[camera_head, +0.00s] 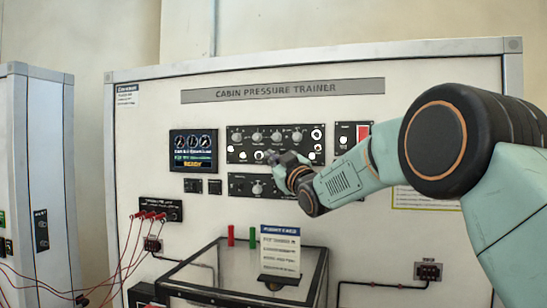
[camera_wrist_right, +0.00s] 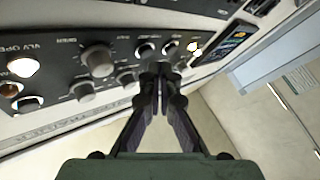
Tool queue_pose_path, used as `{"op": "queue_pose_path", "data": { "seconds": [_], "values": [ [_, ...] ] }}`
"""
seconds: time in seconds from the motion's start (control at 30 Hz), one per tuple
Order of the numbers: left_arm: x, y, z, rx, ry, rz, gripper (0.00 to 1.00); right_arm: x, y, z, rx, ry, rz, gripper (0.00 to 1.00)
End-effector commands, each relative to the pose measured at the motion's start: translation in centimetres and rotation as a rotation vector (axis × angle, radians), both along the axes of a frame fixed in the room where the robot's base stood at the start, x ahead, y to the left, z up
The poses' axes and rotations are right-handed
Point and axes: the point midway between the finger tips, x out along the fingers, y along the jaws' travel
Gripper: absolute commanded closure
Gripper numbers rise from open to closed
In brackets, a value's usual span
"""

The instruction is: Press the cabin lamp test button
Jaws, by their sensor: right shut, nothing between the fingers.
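The upper black control panel (camera_head: 240,153) on the cabin pressure trainer carries several knobs and round lamps or buttons. It fills the left of the right wrist view (camera_wrist_right: 70,70). Its small labels are mostly unreadable, so I cannot tell which part is the cabin lamp test button. My right gripper (camera_head: 273,157) is in front of this panel's lower edge. In the right wrist view its shut, empty fingertips (camera_wrist_right: 161,72) overlap the panel face near small round white-rimmed parts. I cannot tell whether they touch it. My left gripper is not in view.
A display reading READY (camera_head: 193,151) is left of the panel. A lower black panel (camera_head: 240,186) has a knob. Below stands a clear-topped case (camera_head: 205,276) with a placard (camera_head: 280,250). Red cables (camera_head: 130,245) hang at left.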

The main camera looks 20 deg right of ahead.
Motion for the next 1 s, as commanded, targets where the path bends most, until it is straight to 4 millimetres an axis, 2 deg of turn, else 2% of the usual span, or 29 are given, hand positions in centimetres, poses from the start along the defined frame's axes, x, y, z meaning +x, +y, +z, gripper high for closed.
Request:
{"op": "queue_pose_path", "data": {
  "seconds": [0.27,1.0],
  "values": [
    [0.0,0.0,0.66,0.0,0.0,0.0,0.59,0.7,-0.52,0.03,0.0,0.0,-0.001,1.0],
    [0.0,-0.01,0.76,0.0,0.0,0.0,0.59,1.02,-0.72,-0.01,0.001,0.001,0.0,1.0]
  ]
}}
